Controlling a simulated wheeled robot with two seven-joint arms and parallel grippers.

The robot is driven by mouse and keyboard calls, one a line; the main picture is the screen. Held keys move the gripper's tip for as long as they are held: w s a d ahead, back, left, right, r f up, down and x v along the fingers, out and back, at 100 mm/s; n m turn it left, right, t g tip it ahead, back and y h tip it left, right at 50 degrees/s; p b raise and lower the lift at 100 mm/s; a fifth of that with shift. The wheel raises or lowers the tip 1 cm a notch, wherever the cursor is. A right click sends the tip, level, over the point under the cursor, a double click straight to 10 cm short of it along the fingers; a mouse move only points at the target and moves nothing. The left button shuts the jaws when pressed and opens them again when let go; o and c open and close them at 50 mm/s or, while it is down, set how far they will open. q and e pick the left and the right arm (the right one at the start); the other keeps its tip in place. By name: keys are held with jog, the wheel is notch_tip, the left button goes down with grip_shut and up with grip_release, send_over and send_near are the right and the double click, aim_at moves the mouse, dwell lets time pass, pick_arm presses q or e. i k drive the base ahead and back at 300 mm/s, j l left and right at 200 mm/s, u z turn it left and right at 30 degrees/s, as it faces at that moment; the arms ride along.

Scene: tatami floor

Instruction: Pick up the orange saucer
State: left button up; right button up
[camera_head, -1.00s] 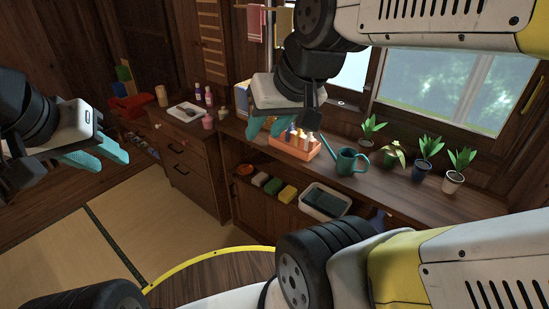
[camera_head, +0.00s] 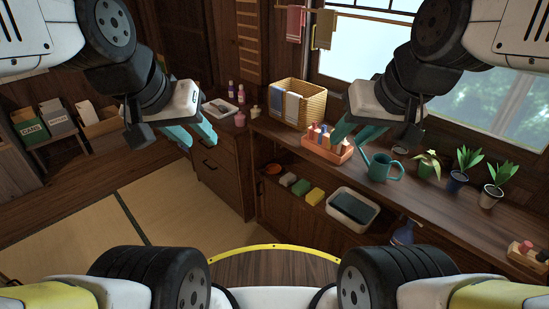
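A small round orange item (camera_head: 272,169), which looks like the orange saucer, sits at the left end of the open shelf under the window counter. It is small and partly shaded in the head view. My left gripper (camera_head: 196,134) is at the upper left, in front of the drawer cabinet, with its teal fingers apart and nothing between them. My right gripper (camera_head: 358,133) appears in front of the counter, up and right of the orange item, with its teal fingers apart and empty. Both grippers are clear of the orange item.
On the shelf, several colored sponges (camera_head: 301,187) and a grey-white tub (camera_head: 353,208) stand right of it. The counter holds a wicker basket (camera_head: 298,103), an orange bottle tray (camera_head: 328,149), a teal watering can (camera_head: 381,168) and potted plants (camera_head: 458,175). The tatami floor (camera_head: 180,215) is clear.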

aim_at(273, 169)
jog(key=i+j+z, duration=0.1)
jog(key=z, duration=0.6)
jog(key=j+z, duration=0.35)
jog(key=j, duration=0.45)
jog(key=j+z, duration=0.35)
jog(key=j, duration=1.05)
jog(key=k+j, duration=0.1)
jog(key=j, duration=0.55)
jog(key=j+z, duration=0.1)
jog(key=j, duration=0.55)
jog(key=i, duration=0.4)
